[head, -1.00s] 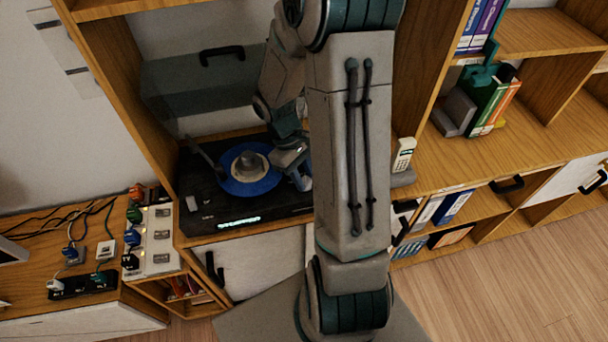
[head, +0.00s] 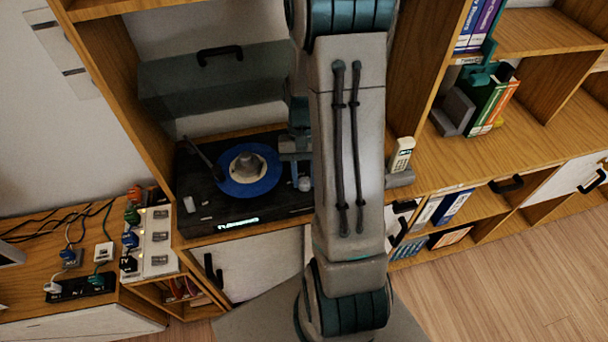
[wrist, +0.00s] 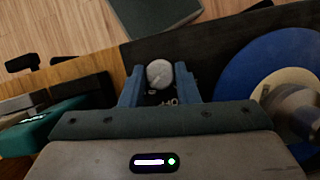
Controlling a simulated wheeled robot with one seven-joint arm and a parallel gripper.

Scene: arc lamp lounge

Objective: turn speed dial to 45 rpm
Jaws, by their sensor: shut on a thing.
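The turntable (head: 205,215) is a dark deck in the wooden shelf, with a blue record (head: 262,187) on its platter. The record also shows in the wrist view (wrist: 240,68). The speed dial (wrist: 159,73) is a round light-grey knob on the deck; it also shows in the head view (head: 305,184), right of the record. My gripper (wrist: 158,69) has its blue fingers on both sides of the dial, shut on it. White marks show on the deck between the fingers, but I cannot read them or the dial's setting. In the head view, my arm hides part of the deck's right side.
The tonearm (head: 205,158) lies at the deck's left. A raised, tinted lid (head: 205,85) stands behind the deck. A white handset (head: 402,154) stands right of my arm.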

